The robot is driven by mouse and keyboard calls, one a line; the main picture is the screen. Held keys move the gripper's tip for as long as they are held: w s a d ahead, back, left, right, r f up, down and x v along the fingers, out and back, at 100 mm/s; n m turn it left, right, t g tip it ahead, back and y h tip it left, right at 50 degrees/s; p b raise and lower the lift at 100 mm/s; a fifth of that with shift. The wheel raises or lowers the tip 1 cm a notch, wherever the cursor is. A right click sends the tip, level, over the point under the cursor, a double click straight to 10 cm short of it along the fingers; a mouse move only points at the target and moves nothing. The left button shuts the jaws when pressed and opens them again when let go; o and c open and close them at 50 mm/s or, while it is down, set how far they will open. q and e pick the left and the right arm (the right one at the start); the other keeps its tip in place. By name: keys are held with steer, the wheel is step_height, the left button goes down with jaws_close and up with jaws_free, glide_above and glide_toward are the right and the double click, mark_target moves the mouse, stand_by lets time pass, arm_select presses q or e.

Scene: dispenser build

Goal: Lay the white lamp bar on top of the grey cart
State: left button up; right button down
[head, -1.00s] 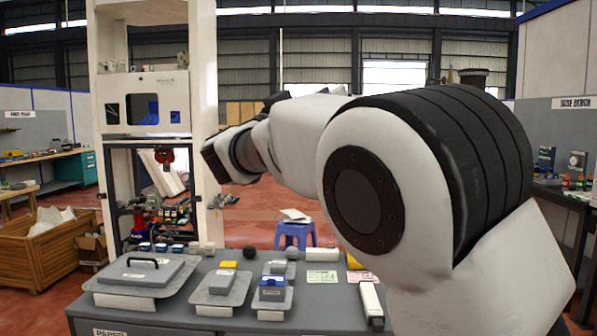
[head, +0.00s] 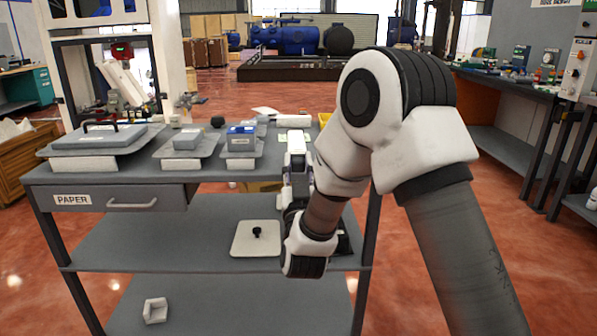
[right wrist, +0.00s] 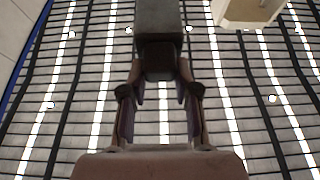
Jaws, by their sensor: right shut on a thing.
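The grey cart (head: 110,180) stands in front of me with its top in view. A white bar with a grey near end, the lamp bar (head: 297,143), shows at the right part of the cart top, seen nearly end-on. My right gripper (head: 296,166) is at its near end, by the cart's front edge. In the right wrist view, the gripper's fingers (right wrist: 160,85) are shut on a dark grey block-like end (right wrist: 158,30) that extends away from them. I cannot tell whether the bar touches the top. My left gripper is not in view.
A lidded tray (head: 60,150) and smaller plates with grey and blue boxes (head: 241,137) fill the left and middle of the top. A white block (head: 293,121) lies behind the bar. A pale plate with a black knob (head: 245,240) lies on the middle shelf.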

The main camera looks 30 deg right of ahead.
steer(key=w+d+f+b, duration=0.2)
steer(key=w+d+f, duration=0.2)
steer(key=w, duration=0.4)
steer(key=shift+d+f, duration=0.35)
steer(key=shift+d, duration=0.2)
steer(key=c, duration=0.8)
jaws_free()
steer(key=shift+o, duration=0.2)
steer(key=shift+a, duration=0.1)
steer(key=s+a+b, duration=0.1)
steer(key=s+a, duration=0.3)
steer(key=s, duration=0.3)
steer(key=shift+s+a, duration=0.3)
